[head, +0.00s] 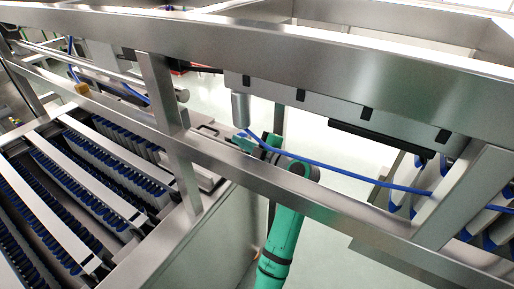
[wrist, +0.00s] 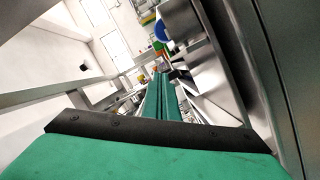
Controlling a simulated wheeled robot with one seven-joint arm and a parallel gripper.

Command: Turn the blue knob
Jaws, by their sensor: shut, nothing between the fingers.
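A round blue part, which looks like the blue knob (wrist: 161,30), sits on the edge of a metal panel near the top middle of the wrist view. My gripper (wrist: 161,76) shows there as two long green fingers pressed together, with nothing between them. Its tips appear below the knob in the picture and apart from it. In the head view my green gripper (head: 238,141) is behind the metal frame, beside a grey cylinder. I cannot make out the knob in the head view.
A metal beam frame (head: 335,205) crosses in front of my arm. A blue hose (head: 340,168) runs past my wrist. Conveyor lanes (head: 75,190) with blue parts fill the left. A metal panel (wrist: 195,45) stands close right in the wrist view; the left there is more open.

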